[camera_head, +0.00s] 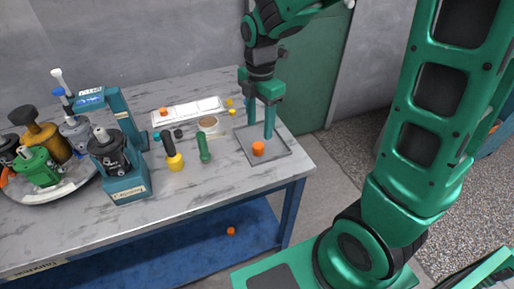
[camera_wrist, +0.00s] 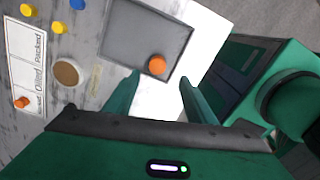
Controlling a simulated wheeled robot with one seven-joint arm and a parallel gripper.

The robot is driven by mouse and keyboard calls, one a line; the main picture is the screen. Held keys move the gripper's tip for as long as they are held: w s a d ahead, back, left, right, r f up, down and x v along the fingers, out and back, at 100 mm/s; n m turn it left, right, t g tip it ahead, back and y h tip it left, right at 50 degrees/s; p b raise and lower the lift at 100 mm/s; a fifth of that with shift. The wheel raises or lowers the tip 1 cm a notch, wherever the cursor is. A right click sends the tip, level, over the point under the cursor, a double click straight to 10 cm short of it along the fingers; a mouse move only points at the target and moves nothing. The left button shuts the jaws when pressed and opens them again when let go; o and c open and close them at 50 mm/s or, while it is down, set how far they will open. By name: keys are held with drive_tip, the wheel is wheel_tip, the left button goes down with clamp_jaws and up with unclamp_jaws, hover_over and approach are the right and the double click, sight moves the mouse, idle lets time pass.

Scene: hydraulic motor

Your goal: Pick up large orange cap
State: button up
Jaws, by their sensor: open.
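A large orange cap (camera_head: 258,148) stands on a grey square tray (camera_head: 281,153) near the right end of the table. It also shows in the wrist view (camera_wrist: 156,65), in the lower right corner of the tray (camera_wrist: 113,41). My gripper (camera_head: 261,134) points down over the tray in the head view, its green fingers apart and empty. In the wrist view my gripper's fingertips (camera_wrist: 161,77) lie on either side of the cap's line, and the cap is beyond them, not between them. I cannot tell the exact height gap.
A white labelled tray (camera_head: 190,110) holds a small orange part. Small yellow and blue pieces lie near it. A green-handled tool (camera_head: 204,148), a yellow-based tool (camera_head: 173,158) and a teal fixture (camera_head: 124,181) stand to the left. Another orange piece (camera_head: 231,231) lies on the lower shelf.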

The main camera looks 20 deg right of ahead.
sight(258, 145)
drive_tip(key=shift+w+a+f, duration=0.1)
drive_tip(key=shift+w+f, duration=0.05)
drive_tip(key=shift+f, duration=1.8)
drive_tip(key=shift+w+f, duration=0.15)
drive_tip(key=shift+f, duration=1.8)
drive_tip(key=shift+c, duration=0.3)
drive_tip(key=c, duration=1)
